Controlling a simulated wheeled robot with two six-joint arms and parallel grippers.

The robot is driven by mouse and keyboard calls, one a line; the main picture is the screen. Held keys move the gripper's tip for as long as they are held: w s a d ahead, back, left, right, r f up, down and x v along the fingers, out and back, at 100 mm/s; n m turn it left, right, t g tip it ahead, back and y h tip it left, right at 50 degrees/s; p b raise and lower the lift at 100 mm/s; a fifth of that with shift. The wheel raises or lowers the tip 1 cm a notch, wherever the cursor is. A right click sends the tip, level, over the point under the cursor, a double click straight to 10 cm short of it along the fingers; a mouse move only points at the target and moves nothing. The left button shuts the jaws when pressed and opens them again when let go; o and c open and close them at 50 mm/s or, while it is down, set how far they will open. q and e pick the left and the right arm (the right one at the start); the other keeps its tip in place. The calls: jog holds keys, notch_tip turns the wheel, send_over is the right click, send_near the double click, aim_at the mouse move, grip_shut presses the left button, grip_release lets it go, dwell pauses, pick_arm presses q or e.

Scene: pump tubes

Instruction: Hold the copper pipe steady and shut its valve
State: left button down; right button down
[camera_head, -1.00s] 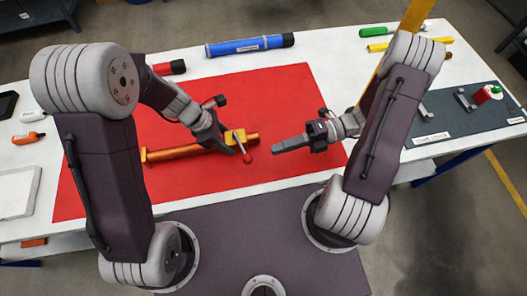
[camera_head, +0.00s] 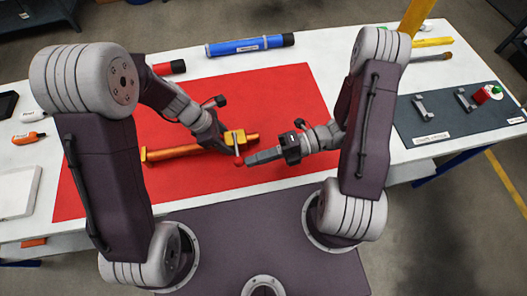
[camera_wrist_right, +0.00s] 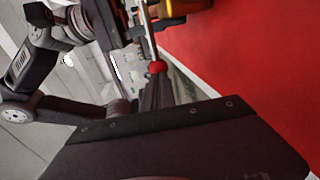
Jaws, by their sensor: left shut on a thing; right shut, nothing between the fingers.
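The copper pipe (camera_head: 187,151) lies on the red mat (camera_head: 120,190), with a yellow valve body (camera_head: 251,137) at its right end. My left gripper (camera_head: 229,143) is shut on the pipe near the valve and partly hides it. The valve's thin lever (camera_head: 236,146) points toward the front and ends in a red knob (camera_head: 239,163). The knob also shows in the right wrist view (camera_wrist_right: 157,67). My right gripper (camera_head: 250,159) is shut and empty, its tip right beside the knob; whether they touch, I cannot tell.
A blue cylinder (camera_head: 249,45) and a red-and-black one (camera_head: 169,68) lie behind the mat. A dark tray (camera_head: 440,142) with grey brackets and a red-green part is at right. An orange bottle (camera_head: 28,138) lies at left. The mat's front right is clear.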

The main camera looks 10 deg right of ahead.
pick_arm(q)
jog(key=shift+d, duration=0.1)
pick_arm(e)
jog(key=shift+s+a, duration=0.1)
jog(key=shift+s, duration=0.05)
pick_arm(q)
jog(key=c, duration=0.5)
grip_release()
pick_arm(e)
jog(key=s+d+r, duration=0.2)
jog(key=d, duration=1.1)
jog(key=shift+s+d+r, duration=0.2)
jog(key=shift+d+r, duration=0.1)
